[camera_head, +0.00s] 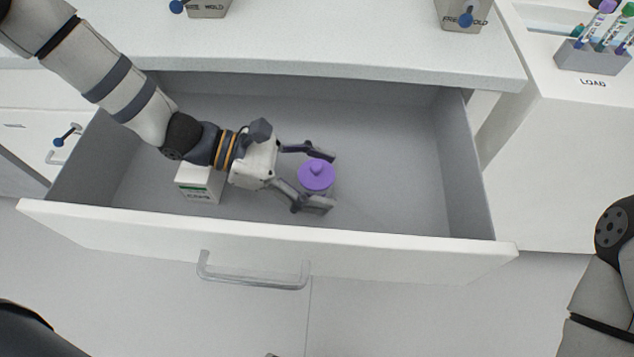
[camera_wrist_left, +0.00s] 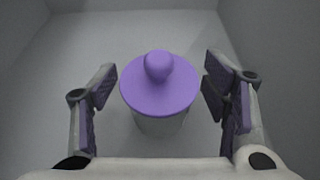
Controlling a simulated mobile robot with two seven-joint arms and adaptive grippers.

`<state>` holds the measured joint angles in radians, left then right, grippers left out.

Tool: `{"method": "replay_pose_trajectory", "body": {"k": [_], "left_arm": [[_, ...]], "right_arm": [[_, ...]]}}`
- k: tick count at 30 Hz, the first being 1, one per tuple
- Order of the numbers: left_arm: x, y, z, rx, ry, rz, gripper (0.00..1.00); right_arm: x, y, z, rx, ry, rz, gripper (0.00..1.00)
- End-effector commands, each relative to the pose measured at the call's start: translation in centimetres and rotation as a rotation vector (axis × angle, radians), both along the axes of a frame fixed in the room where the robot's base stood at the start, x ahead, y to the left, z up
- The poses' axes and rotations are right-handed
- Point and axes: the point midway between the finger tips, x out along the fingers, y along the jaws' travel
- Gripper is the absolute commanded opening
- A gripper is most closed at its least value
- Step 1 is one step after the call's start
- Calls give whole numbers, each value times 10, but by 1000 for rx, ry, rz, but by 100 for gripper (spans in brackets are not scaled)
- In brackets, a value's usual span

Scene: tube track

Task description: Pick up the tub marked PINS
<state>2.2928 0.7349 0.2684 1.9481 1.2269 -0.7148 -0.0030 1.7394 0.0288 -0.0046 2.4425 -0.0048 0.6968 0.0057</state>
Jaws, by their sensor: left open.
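A tub with a purple knobbed lid (camera_head: 316,175) stands upright in the open drawer. No marking on it is readable from here. My left gripper (camera_head: 322,180) is open, with one finger on each side of the tub. In the left wrist view the purple lid (camera_wrist_left: 158,85) sits between the two fingers (camera_wrist_left: 160,95), with a visible gap on both sides. The tub's pale body shows below the lid. My right arm shows at the right edge of the head view, but its gripper is out of view.
The open drawer (camera_head: 400,130) has grey walls and a white front with a handle (camera_head: 255,283). A white box with a green band (camera_head: 199,184) stands in it under my left wrist. The drawer's right half is clear. A tube rack (camera_head: 592,57) stands on the right counter.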

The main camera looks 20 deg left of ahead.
Motion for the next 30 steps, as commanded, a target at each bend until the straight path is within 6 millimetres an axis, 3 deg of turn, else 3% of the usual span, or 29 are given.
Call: {"method": "replay_pose_trajectory", "body": {"k": [3,9,10,20,30], "left_arm": [[0,0,1,0,-1,1,67],[0,1,1,-1,-2,1,21],[0,1,1,0,-1,1,19],[1,1,6,0,-4,1,19],[1,1,89,-2,-12,0,19]], "right_arm": [[0,0,0,0,-1,0,38],[0,0,0,0,-1,0,38],[0,0,0,0,-1,0,38],[1,0,2,0,-4,0,38],[19,0,25,0,-58,-3,38]]}}
